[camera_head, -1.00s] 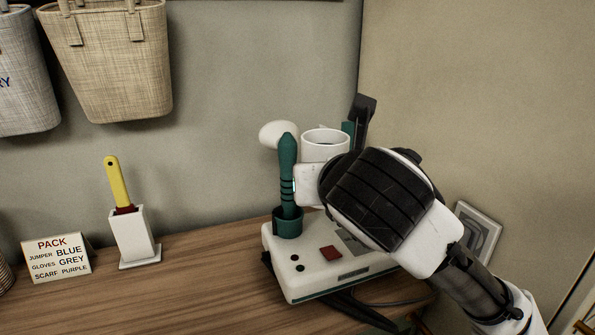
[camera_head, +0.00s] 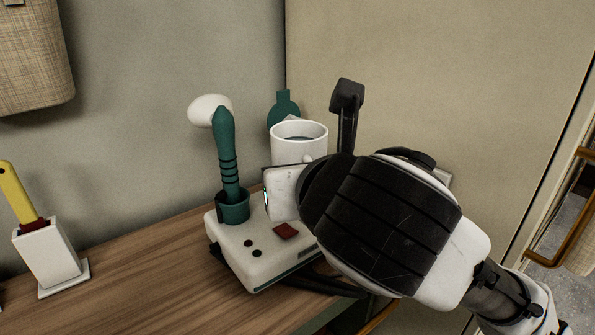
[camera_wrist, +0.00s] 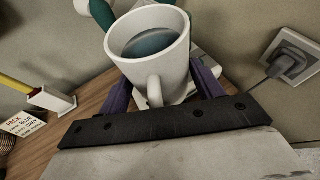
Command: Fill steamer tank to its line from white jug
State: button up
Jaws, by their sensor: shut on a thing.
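The white jug (camera_head: 299,150) is upright above the steamer's far side in the head view. The wrist view shows the jug (camera_wrist: 172,72) from above with bluish water inside, its handle toward me. My gripper (camera_wrist: 160,88) is shut on the jug, with a purple finger on each side of its handle. The steamer (camera_head: 240,262) has a white body with a red switch, and its green handle with a white head stands in a green holder. A green rounded part (camera_head: 284,108) shows behind the jug. The tank's line cannot be made out; my arm hides the steamer's right side.
The steamer stands on a wooden bench (camera_head: 150,285) near the wall corner. A yellow-handled brush in a white holder (camera_head: 48,258) stands to the left. A wall socket (camera_wrist: 290,55) is on the right, and a woven bag (camera_head: 35,60) hangs upper left. Bench between brush and steamer is clear.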

jog(key=shift+w+d+r+g+p, duration=0.3)
jog(key=shift+w+p, duration=0.35)
jog(key=shift+w, duration=2.1)
jog(key=shift+w+d+r+g+p, duration=0.3)
jog(key=shift+w+p, duration=0.35)
jog(key=shift+w, duration=2.1)
jog(key=shift+w+d+r+g+p, duration=0.15)
jog(key=shift+w+d+g+p, duration=0.35)
jog(key=shift+w, duration=2.25)
jog(key=shift+s+a+r+h+p, duration=0.1)
jog(key=shift+a+r+h+p, duration=0.2)
jog(key=shift+p, duration=0.65)
jog(key=shift+s+d+r+g+p, duration=0.1)
jog(key=shift+r+g+p, duration=0.2)
jog(key=shift+g+p, duration=0.5)
jog(key=shift+f, duration=0.15)
jog(key=shift+s+r+g+p, duration=0.25)
jog(key=shift+r+g+p, duration=0.3)
jog(key=shift+p, duration=1.5)
